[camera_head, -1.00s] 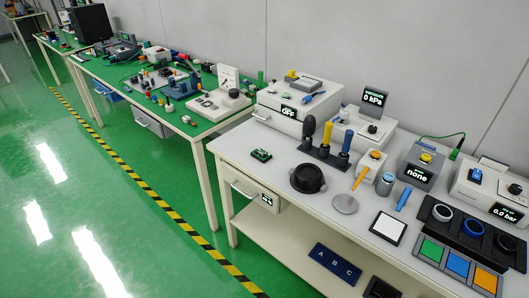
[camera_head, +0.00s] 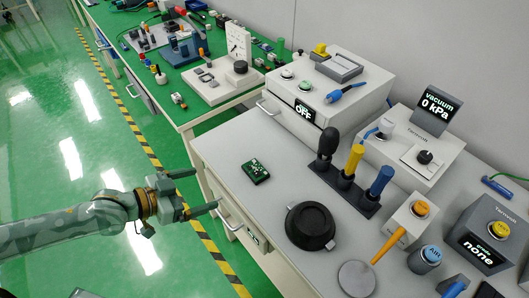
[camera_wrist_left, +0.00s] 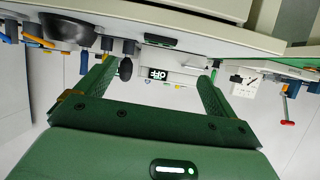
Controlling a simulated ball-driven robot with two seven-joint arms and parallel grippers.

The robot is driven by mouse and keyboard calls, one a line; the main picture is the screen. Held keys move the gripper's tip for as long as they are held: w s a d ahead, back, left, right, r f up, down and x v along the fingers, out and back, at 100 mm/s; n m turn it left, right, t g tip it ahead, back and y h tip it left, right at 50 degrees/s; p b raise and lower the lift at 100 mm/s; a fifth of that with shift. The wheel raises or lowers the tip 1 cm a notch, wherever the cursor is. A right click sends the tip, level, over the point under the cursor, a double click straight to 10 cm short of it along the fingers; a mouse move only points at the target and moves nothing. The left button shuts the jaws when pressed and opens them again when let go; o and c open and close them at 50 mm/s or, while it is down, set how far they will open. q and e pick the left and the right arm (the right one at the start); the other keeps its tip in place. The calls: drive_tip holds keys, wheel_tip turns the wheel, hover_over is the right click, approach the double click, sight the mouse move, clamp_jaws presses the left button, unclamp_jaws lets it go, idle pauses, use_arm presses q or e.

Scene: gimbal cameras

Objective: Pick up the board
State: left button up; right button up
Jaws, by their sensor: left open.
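The board (camera_head: 255,171) is a small green circuit board with dark and light parts. It lies flat on the white bench near its left edge. In the left wrist view a small dark green item near the top, apparently the board (camera_wrist_left: 160,41), shows between the fingers but well beyond them. My left gripper (camera_head: 205,189) comes in from the left, open and empty. It is left of the board and apart from it, beside the bench edge. My right gripper is in neither view.
A black round bowl (camera_head: 311,226) and a grey disc (camera_head: 356,278) stand to the right of the board. A tool rack (camera_head: 345,188) with upright handles and a box reading OFF (camera_head: 318,95) are behind. Bare bench surrounds the board.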

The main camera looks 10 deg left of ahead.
sight(254, 170)
use_arm(q)
drive_tip(key=b+x, duration=0.1)
drive_tip(key=x, duration=0.2)
drive_tip(key=b+x, duration=0.1)
drive_tip(key=x, duration=0.3)
drive_tip(key=r+b+x, duration=0.1)
drive_tip(key=x, duration=0.3)
drive_tip(key=shift+d, duration=0.4)
drive_tip(key=b+x, duration=0.1)
drive_tip(key=x, duration=0.1)
drive_tip(key=b+x, duration=0.1)
drive_tip(key=x, duration=0.2)
drive_tip(key=shift+w+a, duration=0.1)
drive_tip(key=shift+w, duration=0.25)
drive_tip(key=shift+c, duration=0.6)
drive_tip(key=c, duration=0.9)
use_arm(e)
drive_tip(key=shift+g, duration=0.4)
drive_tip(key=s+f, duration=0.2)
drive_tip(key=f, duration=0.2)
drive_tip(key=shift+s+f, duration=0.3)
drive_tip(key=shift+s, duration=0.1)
